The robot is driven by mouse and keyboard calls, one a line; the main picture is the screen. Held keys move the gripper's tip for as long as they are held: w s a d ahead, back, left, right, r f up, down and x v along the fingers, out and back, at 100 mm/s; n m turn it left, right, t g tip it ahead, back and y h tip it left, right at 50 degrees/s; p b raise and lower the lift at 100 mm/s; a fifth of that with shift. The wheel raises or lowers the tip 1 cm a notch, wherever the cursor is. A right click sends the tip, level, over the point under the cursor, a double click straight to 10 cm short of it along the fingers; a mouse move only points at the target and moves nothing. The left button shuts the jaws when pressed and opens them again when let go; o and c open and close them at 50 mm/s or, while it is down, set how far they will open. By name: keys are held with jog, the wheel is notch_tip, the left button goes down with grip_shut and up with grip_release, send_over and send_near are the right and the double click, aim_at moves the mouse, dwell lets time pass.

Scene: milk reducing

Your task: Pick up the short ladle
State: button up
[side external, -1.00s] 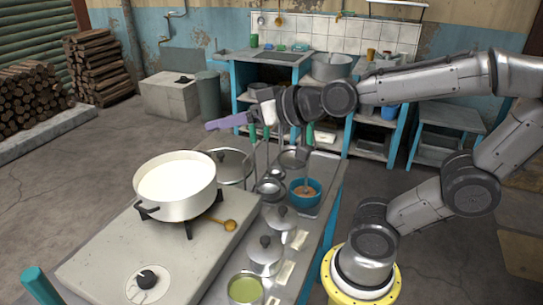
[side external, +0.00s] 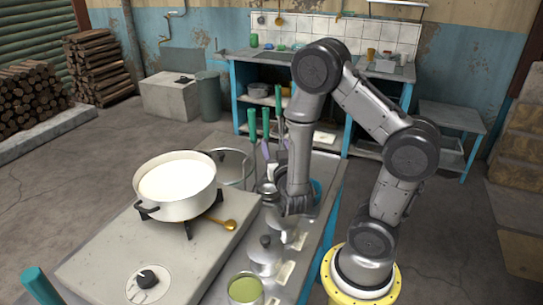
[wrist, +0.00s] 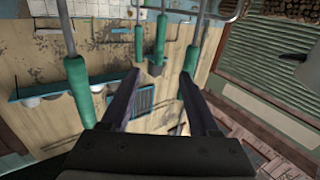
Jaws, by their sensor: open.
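My gripper (side external: 273,146) has two purple fingers and is open. In the side external view it is partly hidden behind my forearm, beside several upright green-handled utensils (side external: 252,124). In the wrist view my gripper (wrist: 160,76) has its fingers spread, with nothing clearly held. One green handle (wrist: 192,52) lies by the right fingertip, and another green handle (wrist: 80,90) is left of the left finger. More green handles (wrist: 138,42) show beyond the fingertips. I cannot tell which handle belongs to the short ladle; the utensils' lower ends are largely hidden in the side view.
Lidded pots (side external: 265,250) and a green-filled pot (side external: 244,288) line the counter. A teal bowl (side external: 317,190) is mostly hidden behind my arm.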

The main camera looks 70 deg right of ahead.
aim_at(266, 122)
jog(key=x, duration=1.4)
jog(key=shift+f, duration=0.1)
grip_shut()
